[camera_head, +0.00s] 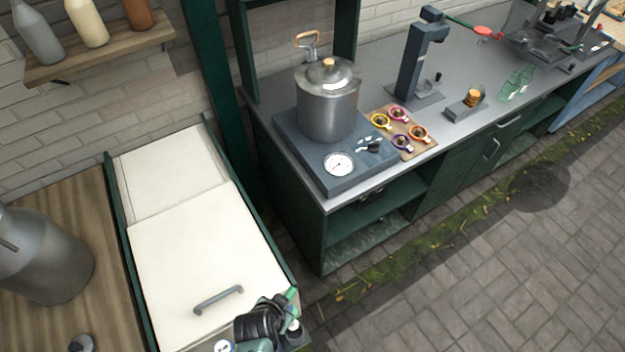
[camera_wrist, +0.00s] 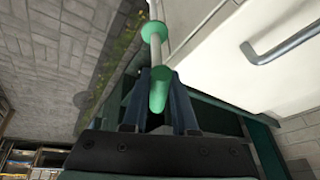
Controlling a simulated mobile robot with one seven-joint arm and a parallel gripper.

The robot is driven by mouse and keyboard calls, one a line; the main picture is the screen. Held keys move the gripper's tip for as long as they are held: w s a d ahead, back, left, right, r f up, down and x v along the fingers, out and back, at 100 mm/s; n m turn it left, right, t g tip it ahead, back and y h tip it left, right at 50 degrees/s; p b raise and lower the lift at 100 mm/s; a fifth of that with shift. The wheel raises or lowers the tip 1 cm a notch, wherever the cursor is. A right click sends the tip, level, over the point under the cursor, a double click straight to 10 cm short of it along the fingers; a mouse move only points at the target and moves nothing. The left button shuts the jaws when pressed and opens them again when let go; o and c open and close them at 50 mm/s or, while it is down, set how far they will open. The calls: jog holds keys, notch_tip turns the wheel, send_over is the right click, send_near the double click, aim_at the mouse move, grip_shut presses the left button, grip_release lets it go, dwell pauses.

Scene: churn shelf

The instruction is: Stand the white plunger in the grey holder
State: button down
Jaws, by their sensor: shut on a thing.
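My gripper (camera_head: 284,312) is at the bottom of the head view, in front of the white chest. In the wrist view my gripper (camera_wrist: 160,84) has its two dark fingers on either side of a green handle and is shut on it. The handle belongs to a white-shafted tool, which I take as the white plunger (camera_wrist: 153,50), with a green collar on its shaft. Its far end runs out of the wrist view. In the head view only a bit of green shows by the fingers. I cannot pick out the grey holder for certain.
The white chest lid (camera_head: 195,250) has a grey handle (camera_head: 218,299) close to my gripper. A green-framed counter (camera_head: 350,205) carries a steel pot (camera_head: 328,105), a tall grey stand (camera_head: 417,62) and a small grey block (camera_head: 458,111). The paved floor (camera_head: 490,260) at right is clear.

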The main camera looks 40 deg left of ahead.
notch_tip(320, 180, down, 8)
jog(key=b, duration=0.7)
jog(key=shift+s+f, duration=0.1)
jog(key=shift+s, duration=0.05)
dwell(0.9)
notch_tip(320, 180, down, 8)
jog(key=b, duration=0.7)
dwell(0.6)
dwell(0.4)
jog(key=shift+f+b, duration=3.15)
jog(key=shift+f, duration=0.05)
jog(key=shift+f+b, duration=0.65)
jog(key=shift+f, duration=0.05)
jog(key=shift+c, duration=0.2)
grip_release()
jog(key=shift+a, duration=0.1)
